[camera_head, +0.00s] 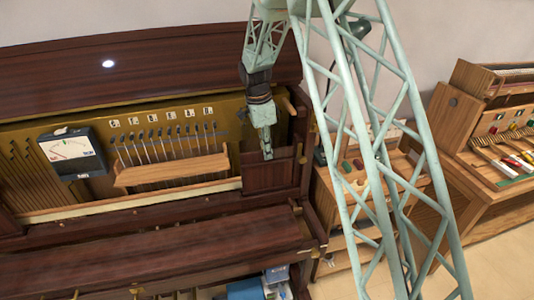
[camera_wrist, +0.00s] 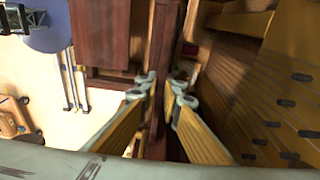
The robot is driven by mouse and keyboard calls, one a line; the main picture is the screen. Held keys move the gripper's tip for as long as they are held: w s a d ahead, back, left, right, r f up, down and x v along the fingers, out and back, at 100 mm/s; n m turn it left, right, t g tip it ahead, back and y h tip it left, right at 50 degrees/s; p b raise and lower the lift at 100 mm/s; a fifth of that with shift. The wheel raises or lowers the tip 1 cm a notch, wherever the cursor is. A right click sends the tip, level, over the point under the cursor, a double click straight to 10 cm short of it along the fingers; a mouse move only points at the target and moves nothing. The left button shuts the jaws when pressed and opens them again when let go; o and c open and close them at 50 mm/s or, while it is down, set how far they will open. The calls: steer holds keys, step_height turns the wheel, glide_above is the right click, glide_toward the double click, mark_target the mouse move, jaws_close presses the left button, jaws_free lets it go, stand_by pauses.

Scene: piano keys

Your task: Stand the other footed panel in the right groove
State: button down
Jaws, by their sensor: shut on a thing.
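A dark reddish-brown panel (camera_head: 262,180) is upright at the right end of the piano's open front. My gripper (camera_head: 267,153) points down at its upper part. In the wrist view my gripper (camera_wrist: 160,92) is shut on a narrow dark wooden edge (camera_wrist: 158,115) between its two fingers, which I take to be this panel's edge. The panel's feet and the right groove are hidden or too small to make out, so I cannot tell whether it is seated.
A wooden rail (camera_head: 172,171) with several hammers runs left of the panel. A meter (camera_head: 73,150) stands at the far left. The dark key lid (camera_head: 150,255) lies below. A wooden cabinet (camera_head: 345,190) stands close on the right, with a workbench (camera_head: 500,150) beyond.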

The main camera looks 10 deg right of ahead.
steer(key=c, duration=2.7)
jaws_free()
steer(key=shift+c, duration=0.2)
steer(key=shift+r, duration=0.1)
step_height(320, 180, up, 12)
steer(key=a, duration=0.1)
steer(key=shift+a, duration=0.25)
